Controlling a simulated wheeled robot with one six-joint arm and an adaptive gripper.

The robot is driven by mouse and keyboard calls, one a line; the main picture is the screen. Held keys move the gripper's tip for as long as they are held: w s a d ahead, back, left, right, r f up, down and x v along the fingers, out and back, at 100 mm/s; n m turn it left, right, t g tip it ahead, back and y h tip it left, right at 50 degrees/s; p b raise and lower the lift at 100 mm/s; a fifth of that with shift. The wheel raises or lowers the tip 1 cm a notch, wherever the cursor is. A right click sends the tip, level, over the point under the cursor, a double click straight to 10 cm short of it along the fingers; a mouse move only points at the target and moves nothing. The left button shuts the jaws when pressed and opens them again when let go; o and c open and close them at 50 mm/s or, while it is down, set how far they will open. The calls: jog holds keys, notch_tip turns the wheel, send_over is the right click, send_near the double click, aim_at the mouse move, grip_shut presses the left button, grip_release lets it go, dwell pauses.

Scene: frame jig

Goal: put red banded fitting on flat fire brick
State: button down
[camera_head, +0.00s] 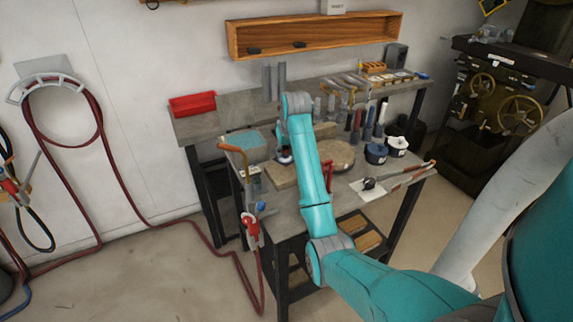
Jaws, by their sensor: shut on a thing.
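My teal arm reaches over the workbench, and its forearm covers part of the bench middle. My gripper (284,153) is low at the left of the forearm, just above a flat tan fire brick (283,176). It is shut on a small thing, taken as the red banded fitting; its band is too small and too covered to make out. Whether the held thing touches the brick cannot be told. Part of the brick is hidden behind my forearm.
A round plate (340,155) lies right of my forearm, near a red clamp (328,175). Lidded pots (376,153) and upright tools (368,122) stand at the right. A torch (250,228) with a red hose hangs at the front left.

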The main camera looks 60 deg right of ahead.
aim_at(286, 159)
jog(key=shift+f, duration=2.35)
jog(key=shift+f, duration=0.15)
jog(key=c, duration=0.9)
grip_release()
